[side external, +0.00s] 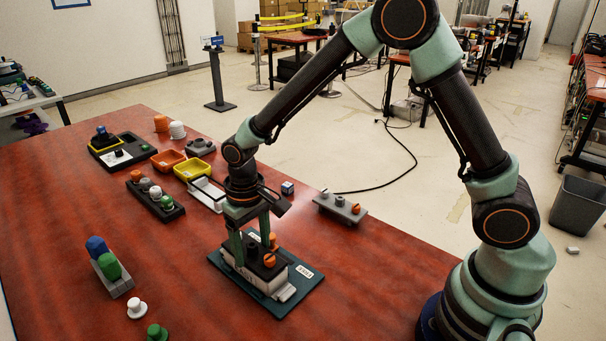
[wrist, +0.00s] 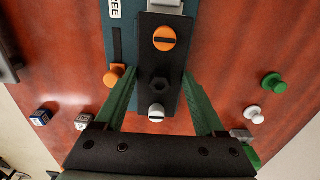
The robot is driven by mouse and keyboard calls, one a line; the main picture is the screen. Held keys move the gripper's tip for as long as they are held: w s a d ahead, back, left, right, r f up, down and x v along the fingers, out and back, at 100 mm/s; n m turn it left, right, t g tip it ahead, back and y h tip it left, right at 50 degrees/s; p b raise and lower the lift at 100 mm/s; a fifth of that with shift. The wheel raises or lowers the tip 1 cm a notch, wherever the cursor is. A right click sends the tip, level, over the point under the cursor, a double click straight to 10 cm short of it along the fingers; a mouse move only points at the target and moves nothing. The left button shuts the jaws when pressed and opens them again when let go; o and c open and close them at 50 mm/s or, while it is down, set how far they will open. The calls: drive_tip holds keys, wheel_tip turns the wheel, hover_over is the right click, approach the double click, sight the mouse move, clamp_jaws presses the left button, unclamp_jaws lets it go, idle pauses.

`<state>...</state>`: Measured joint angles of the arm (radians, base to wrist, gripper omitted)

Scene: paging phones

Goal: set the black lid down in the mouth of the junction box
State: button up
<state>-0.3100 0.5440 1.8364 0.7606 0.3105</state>
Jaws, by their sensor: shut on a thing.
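My gripper (side external: 254,254) is low over the dark teal board (side external: 308,275); it also shows in the wrist view (wrist: 161,76). Its green fingers are shut on the sides of the black lid (wrist: 160,63). The lid carries an orange slotted screw (wrist: 164,39), a white slotted screw (wrist: 156,112) and a black hex knob (wrist: 159,84) between them. In the side view the lid (side external: 262,271) is right at the top of the pale junction box (side external: 250,278). The mouth is hidden under the lid, and I cannot tell whether the lid is seated or just above.
An orange knob (wrist: 115,75) stands close beside the left finger in the wrist view. A grey block with knobs (side external: 340,208) stands to the right. Yellow (side external: 193,170) and orange (side external: 168,160) trays lie behind. The table's front left has white and green knobs and free room.

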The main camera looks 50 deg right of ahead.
drive_tip(key=shift+f, duration=0.25)
idle(0.3)
drive_tip(key=o, duration=1.4)
drive_tip(key=shift+o, duration=0.2)
drive_tip(key=shift+r, duration=3.2)
